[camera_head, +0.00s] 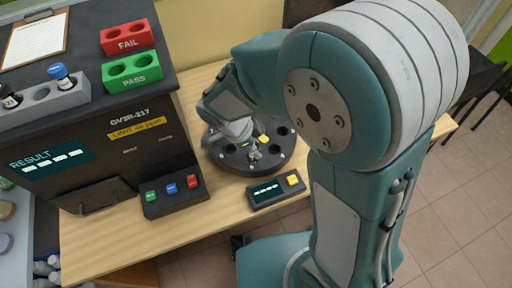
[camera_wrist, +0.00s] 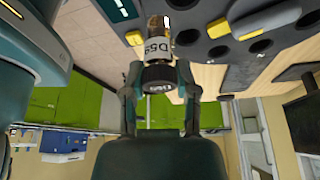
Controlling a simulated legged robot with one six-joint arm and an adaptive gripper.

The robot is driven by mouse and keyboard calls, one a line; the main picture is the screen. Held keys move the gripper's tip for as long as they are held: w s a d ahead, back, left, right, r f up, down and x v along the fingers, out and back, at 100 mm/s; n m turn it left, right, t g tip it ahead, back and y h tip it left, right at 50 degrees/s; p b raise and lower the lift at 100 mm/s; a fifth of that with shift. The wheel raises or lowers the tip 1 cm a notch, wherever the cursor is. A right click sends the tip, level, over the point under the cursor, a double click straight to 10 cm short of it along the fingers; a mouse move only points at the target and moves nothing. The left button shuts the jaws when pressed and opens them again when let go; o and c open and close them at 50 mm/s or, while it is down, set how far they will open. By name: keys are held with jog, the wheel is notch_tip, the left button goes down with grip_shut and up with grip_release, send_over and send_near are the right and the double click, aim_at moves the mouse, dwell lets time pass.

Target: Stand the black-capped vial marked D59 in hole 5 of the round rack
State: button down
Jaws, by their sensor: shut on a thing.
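The vial marked D59 (camera_wrist: 158,48) has a black cap (camera_wrist: 158,76) and a pale label; it points away from my wrist in the wrist view. My gripper (camera_wrist: 158,82) is shut on it at the cap, one finger on each side. The round rack (camera_wrist: 222,51) is dark, with holes and yellow marks, and lies beyond and beside the vial. In the head view my gripper (camera_head: 253,152) is over the round rack (camera_head: 223,156). I cannot tell whether the vial's bottom is in a hole, or which hole is number 5.
A small box with a yellow button (camera_head: 277,190) stands in front of the rack. Left of it are a button panel (camera_head: 171,196) and the dark analyser (camera_head: 100,130). The red FAIL block (camera_head: 128,38) and green PASS block (camera_head: 133,72) sit on top, with a vial holder (camera_head: 42,105).

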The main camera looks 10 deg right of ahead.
jog(key=w+f, duration=0.1)
jog(key=a+f, duration=0.1)
jog(key=w+f, duration=0.1)
jog(key=shift+w+a+f, duration=0.25)
jog(key=shift+w+f, duration=0.05)
jog(key=shift+w, duration=0.05)
jog(key=x, duration=0.3)
jog(key=shift+a+f, duration=0.1)
jog(key=shift+f, duration=0.1)
jog(key=shift+d, duration=0.35)
jog(key=c, duration=0.6)
grip_release()
jog(key=shift+a, duration=0.2)
jog(key=shift+o, duration=1.1)
jog(key=shift+a, duration=0.4)
jog(key=shift+d, duration=0.25)
jog(key=shift+r, duration=0.35)
jog(key=v, duration=0.7)
jog(key=shift+a, duration=0.2)
jog(key=shift+d, duration=0.1)
